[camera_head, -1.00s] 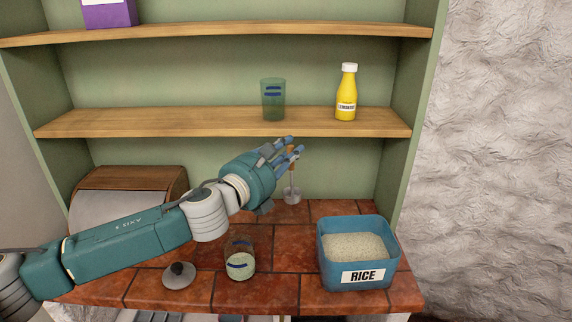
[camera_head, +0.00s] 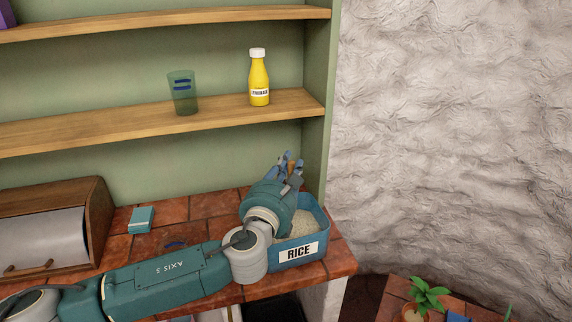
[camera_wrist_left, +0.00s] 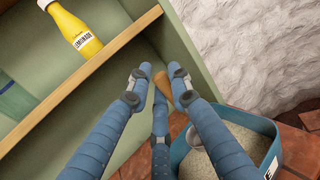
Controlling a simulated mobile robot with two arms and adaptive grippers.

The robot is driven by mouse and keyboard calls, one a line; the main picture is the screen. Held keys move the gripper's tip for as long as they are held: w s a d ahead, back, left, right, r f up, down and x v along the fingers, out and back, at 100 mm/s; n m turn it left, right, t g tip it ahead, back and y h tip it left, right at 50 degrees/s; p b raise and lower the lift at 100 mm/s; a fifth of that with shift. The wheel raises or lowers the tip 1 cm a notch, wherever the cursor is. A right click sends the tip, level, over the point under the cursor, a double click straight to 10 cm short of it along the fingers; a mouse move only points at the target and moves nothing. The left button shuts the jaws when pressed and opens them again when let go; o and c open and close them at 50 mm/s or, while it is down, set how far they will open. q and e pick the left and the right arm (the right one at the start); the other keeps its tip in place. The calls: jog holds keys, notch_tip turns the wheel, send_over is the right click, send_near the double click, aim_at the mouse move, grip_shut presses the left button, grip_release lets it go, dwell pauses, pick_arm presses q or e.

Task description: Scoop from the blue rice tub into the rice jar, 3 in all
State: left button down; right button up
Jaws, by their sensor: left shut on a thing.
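The blue rice tub (camera_head: 318,220), labelled RICE and holding pale rice, stands at the counter's right end. My left gripper (camera_head: 289,168) is above the tub's back left part in the head view. The tub's rim (camera_wrist_left: 270,154) shows at lower right there. The rice jar (camera_head: 174,244) is mostly hidden behind my left arm; only its upper part with a blue mark shows. Its fill is not visible. My right gripper is not in view.
A wooden bread box (camera_head: 98,215) stands at left, with a small teal block (camera_head: 141,219) beside it. The shelf (camera_head: 225,118) above holds a green glass (camera_head: 182,95) and a yellow lemonade bottle (camera_head: 259,80). A rough wall is at right, with a potted plant (camera_head: 428,295) below.

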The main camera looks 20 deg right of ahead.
pick_arm(q)
jog(key=shift+f+b, duration=0.4)
jog(key=shift+f, duration=0.35)
jog(key=shift+f+b, duration=3.6)
jog(key=shift+f, duration=1.7)
notch_tip(320, 180, up, 13)
jog(key=p, duration=1.3)
jog(key=shift+r, duration=0.2)
jog(key=shift+s, duration=0.1)
